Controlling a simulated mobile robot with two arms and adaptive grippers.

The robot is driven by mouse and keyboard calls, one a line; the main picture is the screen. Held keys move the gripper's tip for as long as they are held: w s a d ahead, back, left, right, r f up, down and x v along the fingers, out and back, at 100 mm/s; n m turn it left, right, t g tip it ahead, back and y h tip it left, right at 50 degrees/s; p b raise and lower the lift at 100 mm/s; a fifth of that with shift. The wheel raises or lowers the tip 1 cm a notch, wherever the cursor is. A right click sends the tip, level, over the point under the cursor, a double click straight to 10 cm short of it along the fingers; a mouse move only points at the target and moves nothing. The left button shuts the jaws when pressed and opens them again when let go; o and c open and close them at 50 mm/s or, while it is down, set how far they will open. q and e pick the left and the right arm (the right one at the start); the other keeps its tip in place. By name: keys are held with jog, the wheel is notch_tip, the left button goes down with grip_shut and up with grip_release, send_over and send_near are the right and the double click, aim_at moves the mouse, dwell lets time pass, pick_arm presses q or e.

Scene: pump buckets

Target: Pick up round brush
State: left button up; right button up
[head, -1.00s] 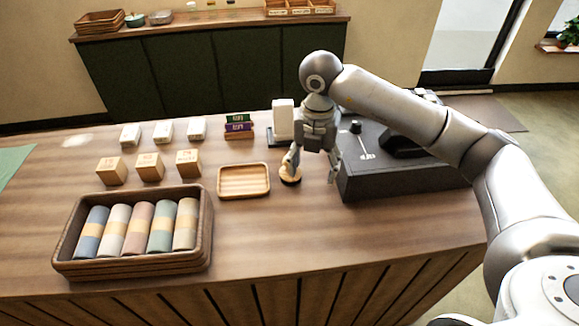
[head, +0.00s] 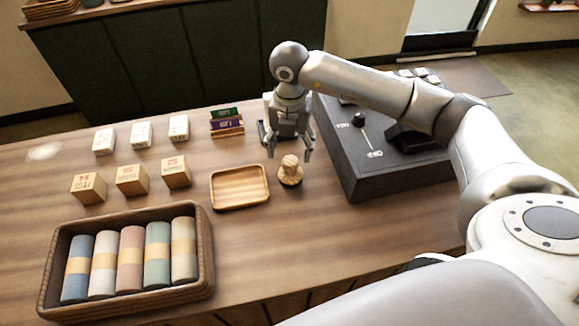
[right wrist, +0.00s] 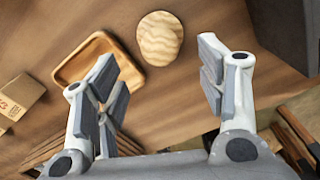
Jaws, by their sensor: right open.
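The round brush (head: 290,170) stands upright on the wooden counter, a small wooden piece with a knob top and a darker base. It also shows in the right wrist view (right wrist: 160,38), seen from above, beyond and between the open fingers. My right gripper (head: 290,153) is open and empty, just above and behind the brush in the head view. In the right wrist view its two fingers (right wrist: 165,82) are spread wide with nothing between the pads. My left gripper is not in view.
A square wooden tray (head: 240,187) lies left of the brush. A dark grey box (head: 385,165) stands close on the right. A brown crate (head: 207,255) of rolled cloths sits front left, with small boxes (head: 132,180) behind it. Bare counter lies in front of the brush.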

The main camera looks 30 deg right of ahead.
aim_at(290, 159)
jog(key=shift+s+f, duration=0.15)
jog(key=shift+f, duration=0.45)
jog(key=f+p, duration=0.2)
jog(key=f, duration=0.1)
jog(key=f+p, duration=0.1)
jog(key=shift+w+d+f, duration=0.1)
jog(key=shift+w+f, duration=0.05)
jog(key=shift+w, duration=0.1)
jog(key=shift+f, duration=0.5)
jog(key=shift+c, duration=1)
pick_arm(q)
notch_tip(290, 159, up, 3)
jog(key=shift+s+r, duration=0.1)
pick_arm(e)
jog(key=c, duration=0.9)
jog(key=shift+r, duration=0.1)
jog(key=shift+c, duration=0.2)
